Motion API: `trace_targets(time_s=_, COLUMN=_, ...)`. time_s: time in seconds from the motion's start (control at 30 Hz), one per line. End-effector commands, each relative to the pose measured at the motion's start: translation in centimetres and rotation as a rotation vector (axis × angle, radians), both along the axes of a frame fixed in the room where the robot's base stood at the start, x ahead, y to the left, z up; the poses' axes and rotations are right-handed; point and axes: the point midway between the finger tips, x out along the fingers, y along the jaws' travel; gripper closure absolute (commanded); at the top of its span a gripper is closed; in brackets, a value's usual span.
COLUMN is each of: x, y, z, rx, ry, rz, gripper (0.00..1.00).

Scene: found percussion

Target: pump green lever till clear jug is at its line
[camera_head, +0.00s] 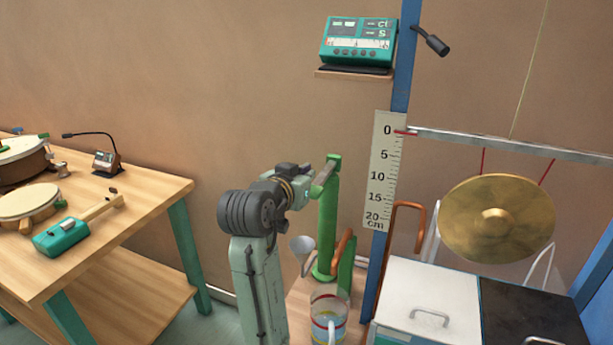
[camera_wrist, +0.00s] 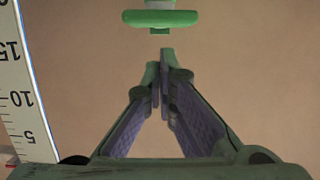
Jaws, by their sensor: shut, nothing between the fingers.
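The green pump (camera_head: 328,220) stands upright beside the blue post, with its green lever top (camera_head: 333,158) level with my wrist. In the wrist view a green bar-shaped end of the lever (camera_wrist: 160,19) lies just beyond my fingertips, with a small gap. My gripper (camera_wrist: 160,62) is shut and empty, its fingertips nearly together. In the head view my gripper (camera_head: 308,179) is close to the lever, its fingers hard to make out. The clear jug (camera_head: 328,318) stands below the pump, with a red band near its upper part. Its liquid level cannot be read clearly.
A funnel (camera_head: 302,246) and copper pipe (camera_head: 342,247) are near the pump. A centimetre scale (camera_head: 384,170) is on the blue post (camera_head: 405,70). A gong (camera_head: 497,218) hangs at right above white and black boxes (camera_head: 427,290). A wooden table (camera_head: 100,240) holds drums at left.

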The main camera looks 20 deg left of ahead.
Motion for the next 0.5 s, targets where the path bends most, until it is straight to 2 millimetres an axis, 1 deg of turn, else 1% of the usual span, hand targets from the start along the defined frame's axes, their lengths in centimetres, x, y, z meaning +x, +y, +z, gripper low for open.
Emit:
trace_targets(time_s=0.03, x=-0.02, y=-0.01, z=-0.43, rx=-0.002, ry=0.001, rz=0.000, gripper=1.00)
trace_targets(time_s=0.2, x=-0.05, y=-0.03, z=-1.22, rx=0.000, ry=0.000, rz=0.000, gripper=1.00)
trace_targets(time_s=0.5, x=-0.06, y=-0.03, z=-1.30, rx=0.000, ry=-0.001, rz=0.000, gripper=1.00)
